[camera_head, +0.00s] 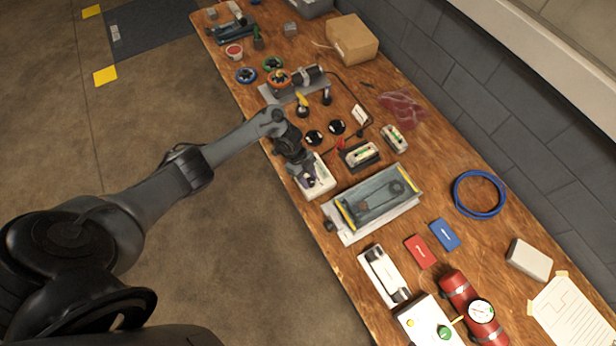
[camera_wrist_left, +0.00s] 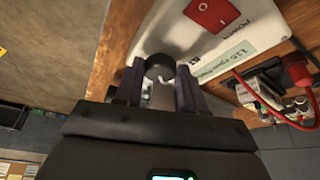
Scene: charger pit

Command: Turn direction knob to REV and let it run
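My left gripper (camera_head: 311,178) is at the white control box (camera_head: 323,186) near the table's front edge. The white box (camera_wrist_left: 225,40) has a red switch (camera_wrist_left: 211,14) labelled POWER and a paper label. In the head view the gripper hides the knob. My right gripper is not in view.
A motor rig (camera_head: 297,88) with an orange part stands beyond the box. A red plug (camera_wrist_left: 296,70) and cable lie beside the box. A tray with yellow edges (camera_head: 374,202) stands close on the near side. Meters (camera_head: 360,155) sit behind.

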